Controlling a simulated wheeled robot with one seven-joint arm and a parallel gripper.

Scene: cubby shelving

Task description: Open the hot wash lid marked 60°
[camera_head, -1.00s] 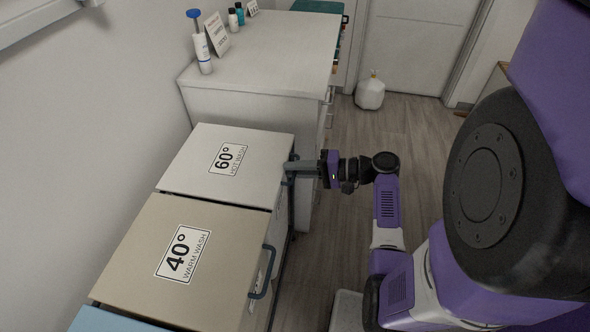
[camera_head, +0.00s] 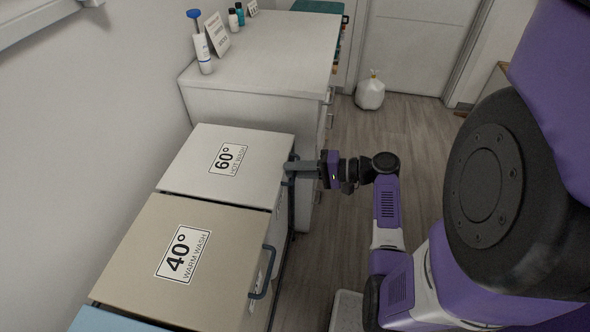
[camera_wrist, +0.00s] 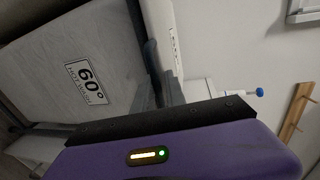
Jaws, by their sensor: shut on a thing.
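The white hot wash lid (camera_head: 196,163) lies flat and closed on its bin, with a 60° HOT WASH label (camera_head: 228,159) on top. Its dark handle (camera_head: 291,179) is at the lid's right front edge. My gripper (camera_head: 291,168) is at this handle, with its fingers shut on it. In the wrist view the lid (camera_wrist: 62,62) and its label show at the left, and the handle (camera_wrist: 152,58) runs up from my fingers (camera_wrist: 160,92). The exact contact is partly hidden by the fingers.
The beige 40° warm wash lid (camera_head: 150,235) with its own handle (camera_head: 265,272) is beside it, nearer me. A white counter (camera_head: 275,50) with a pump bottle (camera_head: 200,45) stands behind.

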